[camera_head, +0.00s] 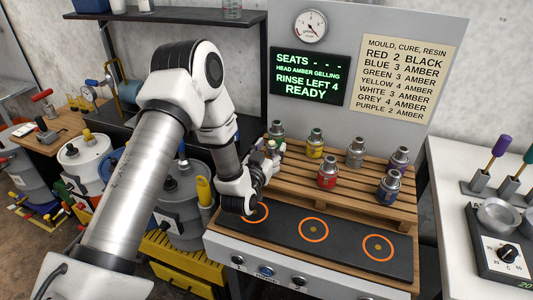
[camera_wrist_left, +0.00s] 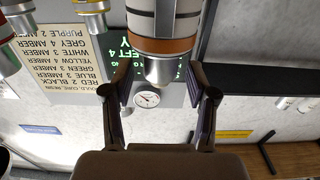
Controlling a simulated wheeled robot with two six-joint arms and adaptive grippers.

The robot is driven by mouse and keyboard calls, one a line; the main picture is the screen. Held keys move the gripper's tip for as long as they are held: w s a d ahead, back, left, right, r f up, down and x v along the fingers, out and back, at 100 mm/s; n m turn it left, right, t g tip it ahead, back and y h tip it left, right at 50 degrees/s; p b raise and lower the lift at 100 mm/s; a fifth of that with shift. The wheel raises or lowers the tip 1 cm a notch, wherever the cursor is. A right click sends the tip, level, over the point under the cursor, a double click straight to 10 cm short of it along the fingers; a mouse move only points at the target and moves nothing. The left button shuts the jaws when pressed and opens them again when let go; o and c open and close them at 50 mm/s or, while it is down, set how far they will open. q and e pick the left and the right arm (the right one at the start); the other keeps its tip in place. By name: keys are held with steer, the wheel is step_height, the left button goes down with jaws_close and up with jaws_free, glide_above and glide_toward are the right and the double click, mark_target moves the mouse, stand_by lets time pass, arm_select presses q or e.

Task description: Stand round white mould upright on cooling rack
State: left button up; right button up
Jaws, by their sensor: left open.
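The round white mould (camera_wrist_left: 165,20) shows close up at the top of the left wrist view, with a copper band and a silver neck; its far end is cut off by the frame. That view is upside down, so the mould looks upright. My left gripper (camera_wrist_left: 160,85) is open, its fingers on either side of the neck end with gaps visible. In the head view my left gripper (camera_head: 263,170) is at the left end of the slatted wooden rack (camera_head: 300,168) and hides most of the white mould there. My right gripper is not in view.
On the rack stand a green mould (camera_head: 276,131), yellow (camera_head: 315,145), grey (camera_head: 355,153), purple (camera_head: 398,161), red (camera_head: 327,175) and blue (camera_head: 388,188). In front lies a dark panel (camera_head: 345,238) with orange rings. A sign screen (camera_head: 310,76) reads "Rinse left 4 ready".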

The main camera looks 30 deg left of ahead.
arm_select(q)
steer(key=b+v, duration=0.3)
steer(key=v, duration=0.9)
steer(key=shift+b, duration=0.4)
stand_by(0.4)
